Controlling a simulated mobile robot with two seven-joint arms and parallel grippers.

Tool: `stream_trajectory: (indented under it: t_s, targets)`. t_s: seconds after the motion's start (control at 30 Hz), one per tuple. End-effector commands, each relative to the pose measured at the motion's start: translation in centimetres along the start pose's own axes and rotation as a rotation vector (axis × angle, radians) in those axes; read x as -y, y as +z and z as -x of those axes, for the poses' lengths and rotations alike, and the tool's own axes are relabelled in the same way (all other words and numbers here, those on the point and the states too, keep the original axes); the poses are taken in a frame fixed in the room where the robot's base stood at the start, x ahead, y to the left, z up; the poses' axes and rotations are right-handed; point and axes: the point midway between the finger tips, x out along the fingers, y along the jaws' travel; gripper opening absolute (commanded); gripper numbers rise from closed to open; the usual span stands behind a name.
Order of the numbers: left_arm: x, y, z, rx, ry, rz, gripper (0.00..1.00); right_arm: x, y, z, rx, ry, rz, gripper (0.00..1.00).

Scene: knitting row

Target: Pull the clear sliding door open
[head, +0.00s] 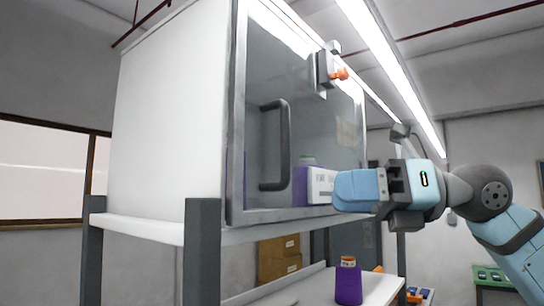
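The clear sliding door (262,85) is a see-through panel in a grey frame on the front of a white cabinet (170,120). A dark vertical bar handle (283,150) stands on the door's left part. The door looks closed, with its left edge at the cabinet's front left corner. My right gripper (340,190) comes in from the right, in front of the door's lower right part. Its light blue fingers point left and are apart from the handle in the picture. Its fingers overlap in this view, so their gap is hidden. My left gripper is out of view.
A grey latch-like block (325,68) with an orange knob (340,74) sits at the door's upper edge. A white-labelled purple item (302,187) shows behind the door. Grey posts (202,255) carry the cabinet.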

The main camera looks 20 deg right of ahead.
Motion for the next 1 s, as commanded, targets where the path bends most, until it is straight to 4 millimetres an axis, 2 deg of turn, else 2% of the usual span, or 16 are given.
stream_trajectory:
  t_s: [0.03,0.2,0.3,0.43,0.57,1.0]
  targets:
    - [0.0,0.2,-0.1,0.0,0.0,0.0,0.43,-1.2,1.4,1.2,0.002,-0.061,0.078,0.39]
    - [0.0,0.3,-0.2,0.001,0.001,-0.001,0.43,-3.4,4.6,4.1,0.019,-0.232,0.238,0.39]
    - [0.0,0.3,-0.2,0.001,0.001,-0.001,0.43,-4.1,5.6,5.1,0.031,-0.287,0.282,0.39]
    - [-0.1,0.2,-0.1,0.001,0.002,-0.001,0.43,-4.3,6.1,5.2,0.036,-0.309,0.297,0.39]
    - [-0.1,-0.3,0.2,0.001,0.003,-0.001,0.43,-3.9,6.4,3.7,0.034,-0.308,0.296,0.39]
    - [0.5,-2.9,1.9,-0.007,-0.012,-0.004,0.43,-1.4,7.1,-4.9,0.034,-0.303,0.295,0.39]
